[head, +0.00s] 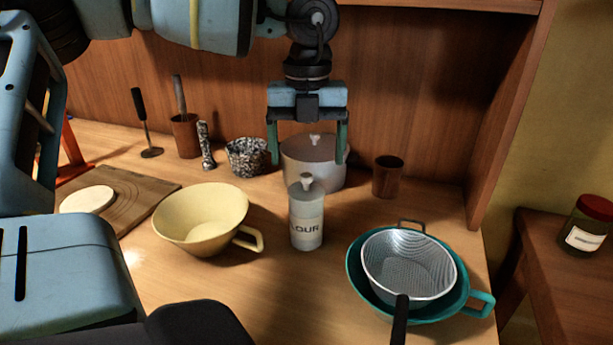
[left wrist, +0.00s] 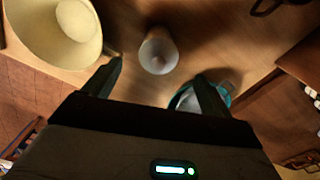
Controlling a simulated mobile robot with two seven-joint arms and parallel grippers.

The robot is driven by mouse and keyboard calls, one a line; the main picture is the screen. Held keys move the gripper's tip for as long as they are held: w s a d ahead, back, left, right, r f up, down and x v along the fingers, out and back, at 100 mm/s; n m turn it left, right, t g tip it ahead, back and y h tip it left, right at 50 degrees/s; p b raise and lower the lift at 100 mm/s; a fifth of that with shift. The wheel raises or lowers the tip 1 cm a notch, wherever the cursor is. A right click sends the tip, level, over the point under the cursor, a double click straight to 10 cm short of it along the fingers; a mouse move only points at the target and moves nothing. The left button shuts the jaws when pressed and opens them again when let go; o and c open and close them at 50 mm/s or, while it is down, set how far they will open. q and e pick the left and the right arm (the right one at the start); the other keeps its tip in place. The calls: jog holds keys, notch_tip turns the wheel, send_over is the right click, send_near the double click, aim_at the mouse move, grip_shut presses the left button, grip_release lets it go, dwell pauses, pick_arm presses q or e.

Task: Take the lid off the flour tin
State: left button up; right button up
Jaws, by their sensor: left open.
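The flour tin (head: 307,224) is a small pale canister with "FLOUR" lettering, upright on the counter. Its grey lid (head: 306,197) with a round knob sits on top. In the left wrist view the tin (left wrist: 158,52) stands beyond the fingers, between their lines. My left gripper (head: 307,158) points down with its fingers spread and empty. In the head view it appears above the tin, in front of a larger lidded pot. It also shows in the left wrist view (left wrist: 158,85), apart from the tin. My right gripper is not in view.
A cream bowl (head: 182,230) stands left of the tin. A teal bowl (head: 354,268) holding a metal strainer (head: 408,265) is at right. The larger pot (head: 312,172), a brown cup (head: 388,178) and a speckled bowl (head: 246,158) stand behind. A cutting board (head: 150,189) lies left.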

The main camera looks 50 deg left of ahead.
aim_at(306, 174)
pick_arm(q)
notch_tip(306, 174, down, 5)
jog(key=shift+s, duration=0.1)
dwell(0.3)
jog(key=c, duration=1)
jog(key=shift+c, duration=0.2)
jog(key=shift+r, duration=0.15)
